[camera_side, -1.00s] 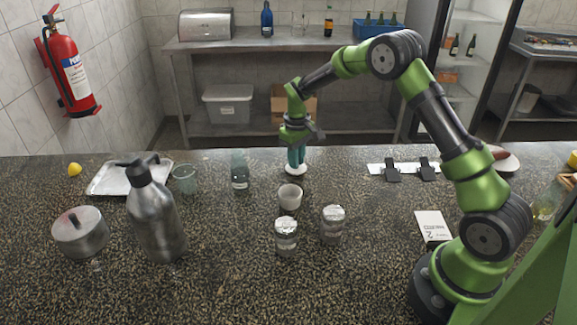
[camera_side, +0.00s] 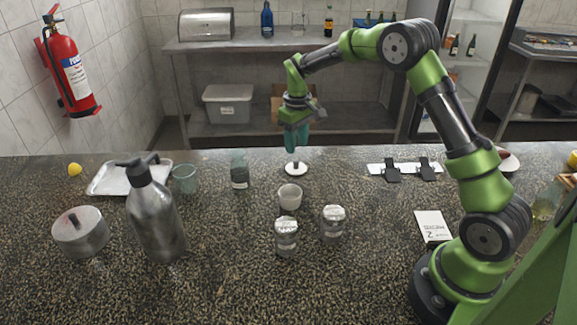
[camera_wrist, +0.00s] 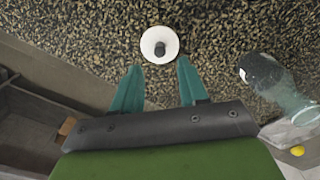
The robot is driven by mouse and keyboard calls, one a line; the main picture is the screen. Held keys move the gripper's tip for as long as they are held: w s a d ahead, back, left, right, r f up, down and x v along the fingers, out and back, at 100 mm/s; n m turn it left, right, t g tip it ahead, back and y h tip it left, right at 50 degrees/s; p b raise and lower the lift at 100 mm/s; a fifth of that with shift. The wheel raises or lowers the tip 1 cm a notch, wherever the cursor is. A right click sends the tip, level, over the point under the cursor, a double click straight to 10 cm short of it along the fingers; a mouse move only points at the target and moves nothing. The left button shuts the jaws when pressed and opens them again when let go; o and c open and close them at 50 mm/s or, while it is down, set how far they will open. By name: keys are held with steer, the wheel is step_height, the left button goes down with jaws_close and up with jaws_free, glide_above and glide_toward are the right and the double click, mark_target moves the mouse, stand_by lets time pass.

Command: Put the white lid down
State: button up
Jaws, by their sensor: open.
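The white lid (camera_side: 296,169) with a dark knob lies flat on the speckled counter, toward its back edge. In the wrist view the lid (camera_wrist: 159,45) sits just beyond the fingertips, knob facing the camera. My gripper (camera_side: 297,148) is above the lid, apart from it. In the wrist view its two teal fingers (camera_wrist: 158,80) are spread with nothing between them.
A glass bottle (camera_side: 239,170) stands left of the lid; it also shows in the wrist view (camera_wrist: 278,88). Two lidded jars (camera_side: 286,233) (camera_side: 333,220) stand in front of the cup. A steel bottle (camera_side: 155,215), a pot (camera_side: 80,232) and a tray (camera_side: 105,181) are at left.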

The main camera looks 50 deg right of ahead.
mark_target(296, 161)
steer(key=s+a+r+t, duration=0.1)
steer(key=s+a+r, duration=0.1)
steer(key=r, duration=0.4)
steer(key=s+a+r+t, duration=0.1)
steer(key=s+a+r, duration=0.1)
steer(key=r, duration=0.5)
steer(key=s+a+r+m+t, duration=0.2)
steer(key=s+a+r, duration=0.3)
steer(key=s, duration=0.4)
steer(key=s+a+f+m+t+y, duration=0.1)
steer(key=s+a+m+t+y, duration=0.1)
steer(key=s, duration=1.1)
steer(key=shift+s+a+t, duration=0.2)
steer(key=shift+a+t, duration=0.4)
steer(key=shift+a, duration=0.65)
